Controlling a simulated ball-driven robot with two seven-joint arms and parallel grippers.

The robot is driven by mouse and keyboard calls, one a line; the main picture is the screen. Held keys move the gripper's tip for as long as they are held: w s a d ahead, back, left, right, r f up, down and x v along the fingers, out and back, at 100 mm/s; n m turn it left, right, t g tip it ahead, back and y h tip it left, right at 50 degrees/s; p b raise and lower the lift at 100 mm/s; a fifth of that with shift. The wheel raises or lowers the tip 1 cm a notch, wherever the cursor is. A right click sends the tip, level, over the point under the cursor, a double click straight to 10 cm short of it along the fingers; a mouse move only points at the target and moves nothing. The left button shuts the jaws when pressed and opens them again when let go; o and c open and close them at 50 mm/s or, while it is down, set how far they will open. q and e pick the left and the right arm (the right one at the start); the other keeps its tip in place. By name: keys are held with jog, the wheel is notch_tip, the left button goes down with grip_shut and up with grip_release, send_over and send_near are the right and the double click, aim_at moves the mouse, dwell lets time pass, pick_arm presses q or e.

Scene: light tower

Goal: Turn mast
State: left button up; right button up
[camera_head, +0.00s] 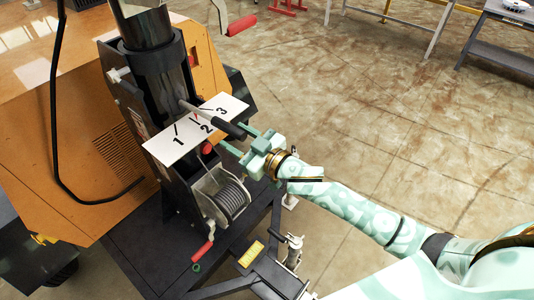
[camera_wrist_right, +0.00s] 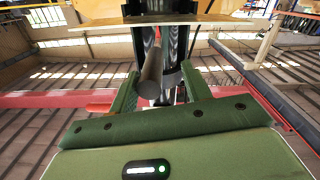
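The mast (camera_head: 173,85) is a dark upright tube on the light tower's frame, and it also shows in the wrist view (camera_wrist_right: 176,45). A grey bar with a dark grip, the mast handle (camera_head: 222,126), sticks out from it over a white plate (camera_head: 170,151) marked 1, 2 and 3. The handle lies across the plate near 2 and 3. My right gripper (camera_head: 233,136) is open at the handle's outer end. In the wrist view the handle's end (camera_wrist_right: 152,78) stands between the two fingers, with gaps beside it. My left gripper is out of view.
A cable winch (camera_head: 230,199) with a red-gripped crank (camera_head: 203,251) sits below the plate. The orange generator housing (camera_head: 70,150) is at the left, with a black cable hanging over it. Open floor lies to the right; a grey table (camera_head: 500,50) stands far off.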

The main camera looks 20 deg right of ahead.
jog(key=b+v, duration=0.1)
jog(key=v, duration=1.2)
jog(key=shift+s+d+b, duration=0.2)
jog(key=shift+s+b, duration=0.05)
jog(key=shift+b, duration=0.15)
